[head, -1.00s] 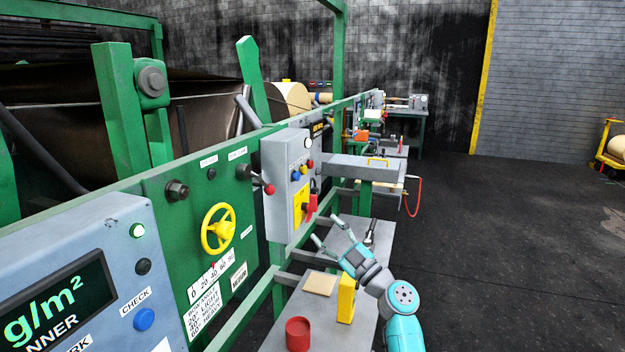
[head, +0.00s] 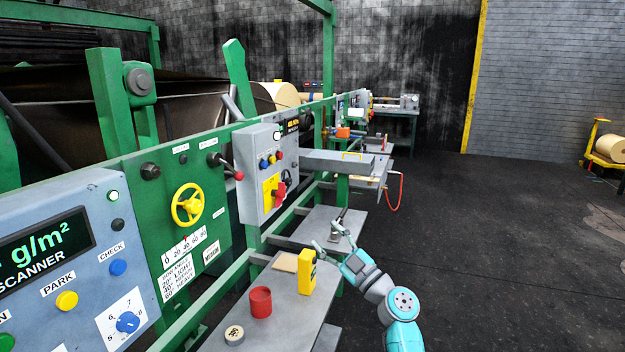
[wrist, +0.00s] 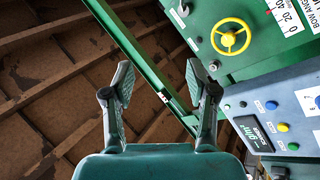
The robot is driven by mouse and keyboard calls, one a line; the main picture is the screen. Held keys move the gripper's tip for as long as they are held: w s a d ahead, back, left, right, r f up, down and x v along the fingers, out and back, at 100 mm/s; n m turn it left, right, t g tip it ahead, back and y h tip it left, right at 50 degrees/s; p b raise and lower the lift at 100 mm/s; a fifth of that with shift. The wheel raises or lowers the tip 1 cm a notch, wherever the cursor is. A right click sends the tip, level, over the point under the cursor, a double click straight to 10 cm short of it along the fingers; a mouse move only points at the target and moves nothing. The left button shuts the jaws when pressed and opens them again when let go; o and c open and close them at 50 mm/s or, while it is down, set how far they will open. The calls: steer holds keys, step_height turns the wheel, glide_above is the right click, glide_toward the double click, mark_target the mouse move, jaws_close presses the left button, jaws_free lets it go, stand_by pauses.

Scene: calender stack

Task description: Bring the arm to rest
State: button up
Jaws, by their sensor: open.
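My gripper (head: 329,238) is at the end of my teal arm, right of centre in the head view, in front of the grey shelf. Its two fingers are spread and nothing is between them. In the wrist view my gripper (wrist: 160,92) is also open and empty. Beyond its fingers there are a green rail (wrist: 140,55), a brown ribbed surface (wrist: 45,70) and the machine's panels. I cannot tell from the head view how far the fingers are from the yellow device (head: 307,272) beside them.
The grey shelf (head: 278,308) holds a red cup (head: 261,301), a tan pad (head: 285,262) and a round disc (head: 234,335). A green panel with a yellow handwheel (head: 188,205) and a grey control box (head: 251,190) stand left. Dark floor (head: 480,240) is open at right.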

steer(key=s+d+f+m+h, duration=0.25)
steer(key=s+f, duration=0.35)
steer(key=f, duration=0.4)
steer(key=s+d+f+m+h, duration=0.2)
steer(key=s+f+m+h, duration=0.2)
steer(key=s+f, duration=0.45)
steer(key=s+d+f+m+h, duration=0.25)
steer(key=s+f, duration=0.25)
steer(key=f, duration=0.6)
steer(key=s+d+f+m+h, duration=0.2)
steer(key=s+f, duration=0.2)
steer(key=s, duration=0.5)
steer(key=s+d+f+m+h, duration=0.2)
steer(key=s+f, duration=0.1)
steer(key=s, duration=0.7)
steer(key=s+d+r+m+g+h, duration=0.1)
steer(key=s+d+m+h, duration=0.1)
steer(key=s, duration=0.9)
steer(key=s+d+r+m, duration=0.1)
steer(key=s+r, duration=1.1)
steer(key=s, duration=0.5)
steer(key=shift+d+r+m+h, duration=0.2)
steer(key=shift+d+m+h, duration=0.05)
steer(key=shift+m+h, duration=0.05)
